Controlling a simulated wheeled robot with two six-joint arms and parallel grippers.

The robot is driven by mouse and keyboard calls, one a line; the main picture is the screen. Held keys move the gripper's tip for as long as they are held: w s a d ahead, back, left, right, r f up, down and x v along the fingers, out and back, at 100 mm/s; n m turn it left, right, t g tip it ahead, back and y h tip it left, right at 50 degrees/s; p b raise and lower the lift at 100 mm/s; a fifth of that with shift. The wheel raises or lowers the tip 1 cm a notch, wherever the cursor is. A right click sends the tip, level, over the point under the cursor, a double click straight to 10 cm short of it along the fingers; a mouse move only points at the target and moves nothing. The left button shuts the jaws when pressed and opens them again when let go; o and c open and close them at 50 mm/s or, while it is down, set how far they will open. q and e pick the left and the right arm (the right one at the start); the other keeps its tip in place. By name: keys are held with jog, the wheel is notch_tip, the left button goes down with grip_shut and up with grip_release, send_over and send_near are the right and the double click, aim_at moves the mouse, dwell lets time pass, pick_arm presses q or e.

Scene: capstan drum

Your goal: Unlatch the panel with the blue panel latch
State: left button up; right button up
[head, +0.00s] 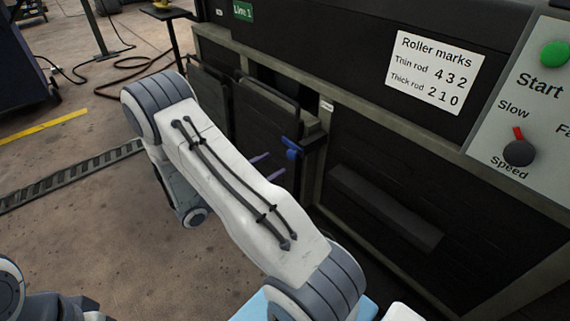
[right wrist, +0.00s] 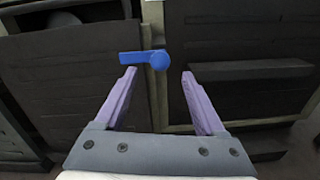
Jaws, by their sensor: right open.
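The blue panel latch (head: 291,148) sits at the right edge of a dark panel (head: 258,122), by the frame post. In the right wrist view the latch (right wrist: 150,59) has a round hub at right and a flat arm pointing left, roughly level. My right gripper (head: 266,166) is open, its purple fingers pointing at the machine. In the right wrist view its fingertips (right wrist: 158,74) lie below and to either side of the hub, with nothing between them. I cannot tell whether a finger touches the latch. My left gripper is not in view.
A fixed dark panel with a long bar (head: 385,207) is right of the post. A control box with a green start button (head: 555,54) and a speed knob (head: 519,152) stands far right. A cable track (head: 75,178) and hose (head: 130,62) lie on the floor at left.

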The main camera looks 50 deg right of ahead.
aim_at(289, 156)
jog(key=d, duration=0.1)
jog(key=d+b, duration=0.1)
jog(key=d, duration=0.2)
jog(key=shift+s+d+f+b, duration=0.15)
jog(key=shift+s+b, duration=0.15)
jog(key=shift+s, duration=0.05)
jog(key=shift+d, duration=0.6)
grip_shut()
jog(key=shift+s, duration=0.1)
dwell(0.5)
